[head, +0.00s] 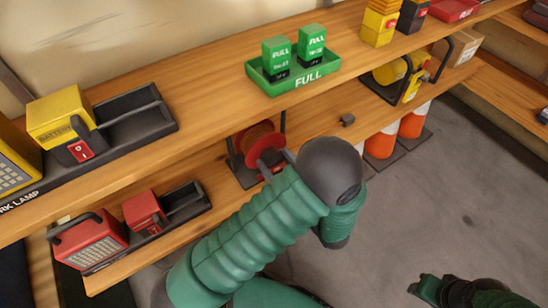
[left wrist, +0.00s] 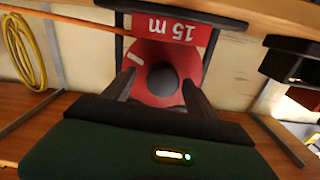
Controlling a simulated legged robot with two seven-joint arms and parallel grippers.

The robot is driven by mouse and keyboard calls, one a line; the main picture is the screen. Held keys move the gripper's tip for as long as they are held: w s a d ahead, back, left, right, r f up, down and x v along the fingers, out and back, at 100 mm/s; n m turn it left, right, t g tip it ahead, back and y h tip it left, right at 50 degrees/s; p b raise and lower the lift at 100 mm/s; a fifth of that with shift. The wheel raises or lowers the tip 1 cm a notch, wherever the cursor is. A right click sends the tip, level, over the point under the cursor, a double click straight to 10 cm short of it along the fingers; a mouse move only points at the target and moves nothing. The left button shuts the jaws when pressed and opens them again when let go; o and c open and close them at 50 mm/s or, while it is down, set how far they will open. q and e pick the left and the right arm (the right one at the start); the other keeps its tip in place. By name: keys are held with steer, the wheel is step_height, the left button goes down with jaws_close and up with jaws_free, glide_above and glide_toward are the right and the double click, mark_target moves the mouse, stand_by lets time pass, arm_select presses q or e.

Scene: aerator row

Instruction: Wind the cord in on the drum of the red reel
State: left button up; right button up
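The red reel (head: 266,146) stands on the lower shelf in a dark frame, with orange-brown cord on its drum. In the left wrist view its red disc (left wrist: 143,95) faces me, with a dark round knob (left wrist: 162,78) and an upside-down "15 m" label (left wrist: 170,27). An orange cord (left wrist: 60,18) runs from the reel to the left. My left gripper (head: 277,165) is at the disc; its fingers stand apart on either side of the knob, with red showing between. My right gripper (head: 424,290) is low at the right, away from the reel; its fingers are unclear.
The upper shelf (head: 210,102) overhangs the reel; a green "FULL" tray (head: 308,76) sits on it. A yellow reel (head: 392,72) and orange-white cones (head: 380,142) stand to the right, a red lamp (head: 90,238) to the left. The grey floor (head: 440,200) is clear at right.

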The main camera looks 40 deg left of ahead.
arm_select(q)
steer(key=shift+c, duration=1)
steer(key=shift+a+f, duration=0.15)
steer(key=shift+a, duration=0.45)
steer(key=c, duration=0.7)
steer(key=shift+d, duration=0.1)
steer(key=c, duration=0.5)
arm_select(e)
steer(key=shift+a+r, duration=0.1)
steer(key=shift+a, duration=0.2)
arm_select(q)
steer(key=shift+d, duration=0.1)
arm_select(e)
steer(key=shift+r, duration=0.2)
